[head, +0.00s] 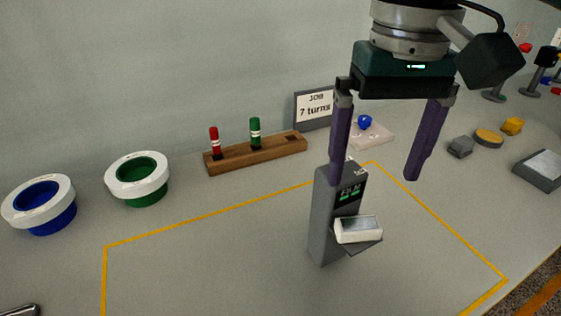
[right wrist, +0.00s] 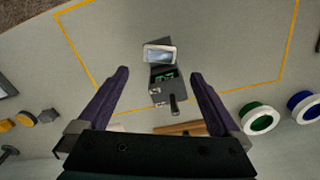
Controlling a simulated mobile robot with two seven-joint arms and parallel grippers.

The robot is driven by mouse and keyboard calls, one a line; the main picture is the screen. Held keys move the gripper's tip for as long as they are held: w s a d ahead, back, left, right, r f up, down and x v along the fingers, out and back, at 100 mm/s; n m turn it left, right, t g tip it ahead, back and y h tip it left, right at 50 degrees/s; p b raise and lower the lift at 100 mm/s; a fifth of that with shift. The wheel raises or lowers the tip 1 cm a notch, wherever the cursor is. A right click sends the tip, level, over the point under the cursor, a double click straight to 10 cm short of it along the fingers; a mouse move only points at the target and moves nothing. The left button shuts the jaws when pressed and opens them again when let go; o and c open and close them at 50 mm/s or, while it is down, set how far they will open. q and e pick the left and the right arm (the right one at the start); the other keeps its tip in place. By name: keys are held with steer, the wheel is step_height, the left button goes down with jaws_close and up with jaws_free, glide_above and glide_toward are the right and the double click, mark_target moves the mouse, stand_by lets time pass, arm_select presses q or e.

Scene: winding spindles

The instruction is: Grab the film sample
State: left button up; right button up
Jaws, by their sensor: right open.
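The film sample (head: 358,229) is a small white block with a dark glassy top. It rests on the sloping lip at the front of a grey upright dispenser (head: 323,215) marked FILM. My right gripper (head: 376,178) is open and empty, pointing down above and behind the sample, with its purple fingers wide apart. In the right wrist view the sample (right wrist: 159,54) shows just beyond the fingertips, roughly centred between them, with the dispenser (right wrist: 160,90) between the fingers (right wrist: 160,73). My left gripper is not in view.
A wooden rack (head: 283,150) holds a red and a green marker. Blue (head: 50,219) and green (head: 140,194) ringed cups stand left. A sign (head: 314,107) reads "JOB 7 turns". Small blocks (head: 487,138) lie right. The table inside the yellow outline is clear left of the dispenser.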

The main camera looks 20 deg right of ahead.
mark_target(360, 225)
step_height(360, 225, down, 10)
steer(key=shift+s+r+b, duration=0.15)
steer(key=shift+r+b, duration=0.05)
steer(key=shift+b, duration=0.15)
steer(key=shift+c, duration=0.2)
steer(key=c, duration=1.4)
